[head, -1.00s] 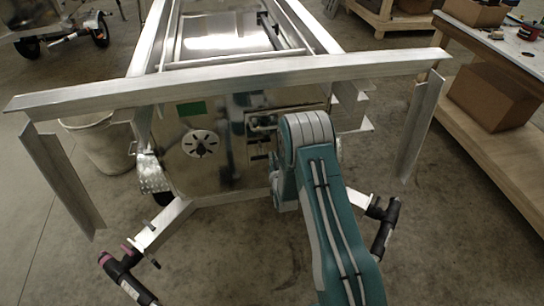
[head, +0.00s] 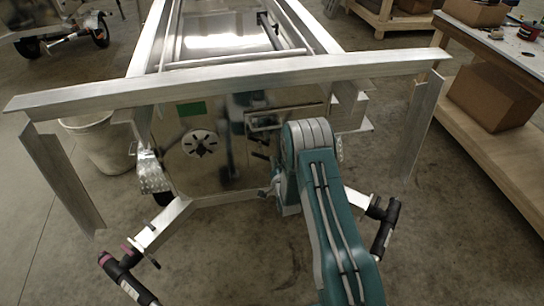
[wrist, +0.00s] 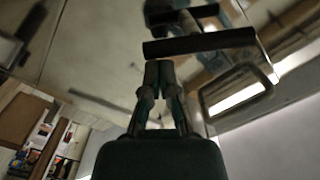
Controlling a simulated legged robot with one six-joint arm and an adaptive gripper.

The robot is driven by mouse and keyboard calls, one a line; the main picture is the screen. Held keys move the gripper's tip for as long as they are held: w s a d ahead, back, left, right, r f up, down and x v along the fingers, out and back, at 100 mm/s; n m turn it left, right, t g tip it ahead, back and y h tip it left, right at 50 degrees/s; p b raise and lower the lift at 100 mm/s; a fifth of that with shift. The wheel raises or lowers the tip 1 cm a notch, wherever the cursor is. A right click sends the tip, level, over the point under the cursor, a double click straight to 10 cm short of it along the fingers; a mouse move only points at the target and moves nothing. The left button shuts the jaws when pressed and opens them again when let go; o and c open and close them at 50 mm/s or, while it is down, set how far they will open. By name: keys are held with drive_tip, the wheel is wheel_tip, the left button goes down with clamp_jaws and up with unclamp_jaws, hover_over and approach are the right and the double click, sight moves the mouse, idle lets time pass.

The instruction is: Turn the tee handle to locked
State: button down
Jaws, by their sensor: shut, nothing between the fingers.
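The tee handle (wrist: 200,43) shows in the wrist view as a black bar lying nearly level in the picture, over a shiny metal panel (wrist: 100,50). My gripper (wrist: 159,66) is shut and empty, its fingertips just below the left half of the bar in the picture. I cannot tell whether they touch it. In the head view a small dark piece (head: 261,156) on the trailer's front panel (head: 225,165) may be the same handle. My gripper is mostly hidden behind my arm there.
A rectangular metal loop (wrist: 236,94) lies right of my fingers in the wrist view. A round slotted plate (head: 199,144) is on the panel's left. An aluminium crossbeam (head: 230,82) spans above my arm. A wooden bench (head: 495,125) stands at the right.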

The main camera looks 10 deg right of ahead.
drive_tip(key=m, duration=0.2)
drive_tip(key=a+f+m, duration=0.1)
drive_tip(key=m, duration=0.2)
drive_tip(key=f+m, duration=0.1)
drive_tip(key=m, duration=0.1)
drive_tip(key=shift+a+f+m, duration=0.25)
drive_tip(key=shift+m, duration=0.15)
drive_tip(key=shift+f, duration=0.1)
idle(0.6)
